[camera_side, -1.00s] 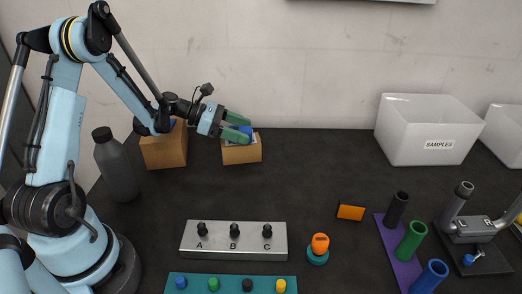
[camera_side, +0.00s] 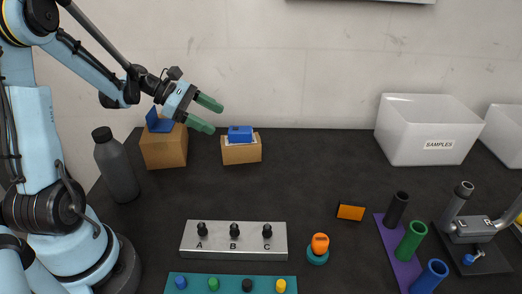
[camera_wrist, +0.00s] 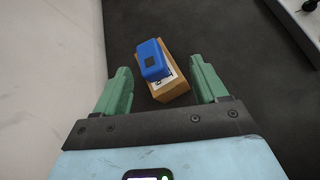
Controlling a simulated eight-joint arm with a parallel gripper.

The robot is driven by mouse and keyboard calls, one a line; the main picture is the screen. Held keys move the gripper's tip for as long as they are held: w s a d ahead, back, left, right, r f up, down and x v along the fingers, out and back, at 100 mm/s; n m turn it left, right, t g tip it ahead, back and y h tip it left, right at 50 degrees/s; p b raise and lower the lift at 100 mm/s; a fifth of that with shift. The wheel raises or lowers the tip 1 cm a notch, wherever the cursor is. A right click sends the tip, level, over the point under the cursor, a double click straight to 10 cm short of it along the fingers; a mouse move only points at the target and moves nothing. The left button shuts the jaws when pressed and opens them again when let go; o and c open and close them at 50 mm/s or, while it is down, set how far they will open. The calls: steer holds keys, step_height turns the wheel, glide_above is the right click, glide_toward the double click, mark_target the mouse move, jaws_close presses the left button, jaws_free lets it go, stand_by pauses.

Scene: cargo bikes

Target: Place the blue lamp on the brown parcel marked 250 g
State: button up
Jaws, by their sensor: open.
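The blue lamp (camera_side: 240,133) rests on top of the smaller brown parcel (camera_side: 241,153), near the wall. In the wrist view the lamp (camera_wrist: 152,60) lies on the parcel (camera_wrist: 172,90), over part of a white label. The label's weight marking cannot be read. My gripper (camera_side: 212,117) is open and empty, above and to the left of the lamp, apart from it. In the wrist view my green fingers (camera_wrist: 160,66) are spread, with the lamp showing between them.
A larger brown box (camera_side: 164,149) with a blue piece (camera_side: 158,121) on top stands left of the parcel. A grey bottle (camera_side: 116,165) is beside it. A white SAMPLES bin (camera_side: 428,130) stands right. A knob block (camera_side: 234,241) lies in front. The table's middle is clear.

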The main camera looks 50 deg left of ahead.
steer(key=s+d+r+m+y, duration=0.1)
steer(key=s+d+m+y, duration=0.3)
steer(key=d+m, duration=0.3)
steer(key=s+d+r+m+y, duration=0.1)
steer(key=s+d+m+y, duration=0.3)
steer(key=m, duration=1.3)
steer(key=d, duration=0.3)
steer(key=shift+s+g, duration=0.15)
steer(key=shift+g, duration=0.25)
